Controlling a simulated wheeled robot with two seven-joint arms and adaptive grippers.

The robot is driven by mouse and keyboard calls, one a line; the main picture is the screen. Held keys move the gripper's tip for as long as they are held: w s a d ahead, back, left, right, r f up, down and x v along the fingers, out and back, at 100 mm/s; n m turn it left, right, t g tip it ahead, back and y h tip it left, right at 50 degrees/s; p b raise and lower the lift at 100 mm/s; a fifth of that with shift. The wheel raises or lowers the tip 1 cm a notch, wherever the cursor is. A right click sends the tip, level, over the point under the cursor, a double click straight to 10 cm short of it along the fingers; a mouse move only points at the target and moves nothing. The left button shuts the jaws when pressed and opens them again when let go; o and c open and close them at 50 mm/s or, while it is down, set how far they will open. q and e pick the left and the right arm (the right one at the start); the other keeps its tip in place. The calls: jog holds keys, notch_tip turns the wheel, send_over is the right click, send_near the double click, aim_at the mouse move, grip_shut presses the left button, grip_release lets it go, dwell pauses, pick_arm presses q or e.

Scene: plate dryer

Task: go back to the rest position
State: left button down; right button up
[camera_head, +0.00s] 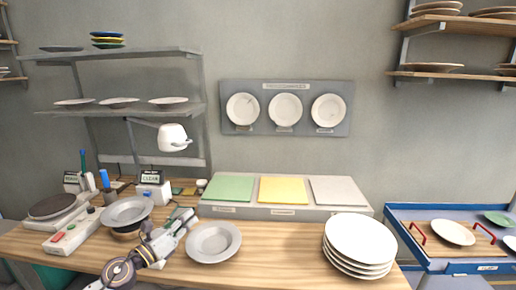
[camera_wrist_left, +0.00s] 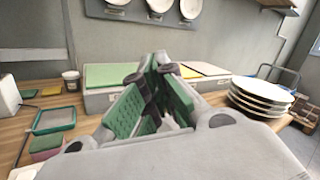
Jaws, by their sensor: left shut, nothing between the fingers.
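My left gripper (camera_head: 187,217) reaches in from the lower left over the wooden table (camera_head: 285,270). It is shut and empty, just left of a grey plate (camera_head: 214,242) on the table. In the left wrist view its green-padded fingers (camera_wrist_left: 160,62) come together at the tips and point toward the box with coloured pads. My right gripper is not in view.
A stack of white plates (camera_head: 359,243) stands at the table's right. A box with green, yellow and grey pads (camera_head: 284,211) lies along the back. Another grey plate (camera_head: 127,211) and a hotplate device (camera_head: 52,206) are at left. A blue cart (camera_head: 440,264) stands right.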

pick_arm(q)
jog(key=s+a+f+n+g+y, duration=0.1)
jog(key=s+a+f+n+y, duration=0.45)
jog(key=n, duration=0.85)
jog(key=s+a+f+n+g+y, duration=0.15)
jog(key=s+f+n+y, duration=0.25)
jog(key=f+n+y, duration=0.7)
jog(key=s+d+f+n+g+h, duration=0.2)
jog(key=s+f+n+g, duration=0.15)
jog(key=s, duration=0.35)
jog(key=s+d+f+n+g+h, duration=0.2)
jog(key=s+d+n+g, duration=0.15)
jog(key=s, duration=0.35)
jog(key=s+d+f+n+g+h, duration=0.2)
jog(key=s+n+g+h, duration=0.15)
jog(key=s, duration=0.35)
notch_tip(320, 180, down, 33)
jog(key=s+a+g+y, duration=0.1)
jog(key=s, duration=0.1)
jog(key=s+a+f, duration=0.2)
jog(key=s+f, duration=0.8)
jog(key=s, duration=0.1)
jog(key=s+a+f+g, duration=0.1)
jog(key=s+a+f, duration=0.2)
jog(key=s+f, duration=0.7)
jog(key=shift+s+a, duration=0.2)
jog(key=shift+s, duration=0.35)
